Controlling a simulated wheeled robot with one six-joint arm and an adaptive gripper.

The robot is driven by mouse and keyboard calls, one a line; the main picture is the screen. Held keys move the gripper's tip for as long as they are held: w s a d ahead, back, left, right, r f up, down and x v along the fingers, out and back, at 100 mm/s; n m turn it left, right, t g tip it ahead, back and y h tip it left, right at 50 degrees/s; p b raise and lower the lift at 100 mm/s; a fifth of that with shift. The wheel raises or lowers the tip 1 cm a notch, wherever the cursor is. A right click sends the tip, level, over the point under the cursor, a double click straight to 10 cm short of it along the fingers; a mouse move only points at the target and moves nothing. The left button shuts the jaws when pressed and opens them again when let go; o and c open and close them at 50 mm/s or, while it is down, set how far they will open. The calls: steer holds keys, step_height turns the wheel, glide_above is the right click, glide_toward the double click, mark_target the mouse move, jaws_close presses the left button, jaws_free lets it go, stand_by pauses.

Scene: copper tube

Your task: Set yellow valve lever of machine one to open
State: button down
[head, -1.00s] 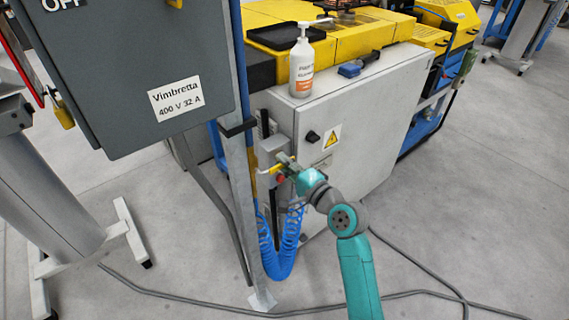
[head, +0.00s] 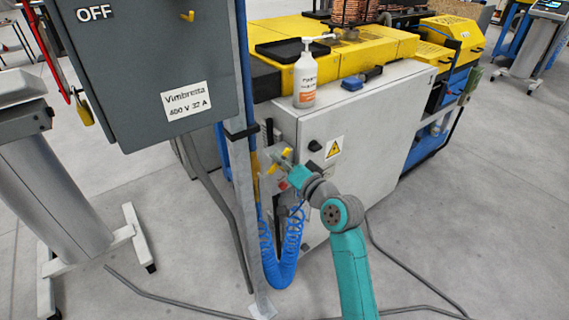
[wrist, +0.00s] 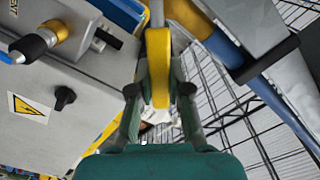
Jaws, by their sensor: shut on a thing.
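The yellow valve lever (head: 287,153) is on a grey unit at the left front edge of the pale machine cabinet (head: 370,140). In the head view it looks short and steeply tilted, partly hidden by my gripper (head: 284,166). In the wrist view the yellow lever (wrist: 158,60) runs upright down the middle, between the two fingers of my gripper (wrist: 158,90), which is shut on it. The valve body behind the lever is mostly hidden, and I see no open or closed mark.
A grey OFF switch box (head: 150,70) and a metal post (head: 240,190) stand close left of my gripper. A coiled blue hose (head: 280,265) hangs below. A white pump bottle (head: 305,80) stands on the cabinet. Cables lie on the otherwise clear floor at right.

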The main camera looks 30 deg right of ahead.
mark_target(255, 153)
steer(key=n, duration=0.1)
steer(key=a+r+n, duration=0.1)
steer(key=n, duration=0.1)
steer(key=a+n, duration=0.1)
steer(key=shift+s+a+r+n, duration=0.15)
steer(key=shift+s+r+n, duration=0.05)
steer(key=shift+r+n, duration=0.15)
steer(key=shift+s+a+r+n, duration=0.1)
steer(key=shift+a+r+n, duration=0.15)
steer(key=shift+a+n, duration=0.7)
steer(key=shift+s+a+r+n, duration=0.1)
steer(key=shift+a+n, duration=0.2)
steer(key=shift+n, duration=0.55)
steer(key=shift+s+a+n, duration=0.1)
steer(key=shift+a+n, duration=0.2)
steer(key=shift+n, duration=0.55)
steer(key=c, duration=1.1)
jaws_free()
steer(key=s, duration=0.4)
steer(key=s+d, duration=0.1)
steer(key=s, duration=0.3)
steer(key=s+d, duration=0.1)
steer(key=s, duration=0.2)
steer(key=shift+s, duration=0.4)
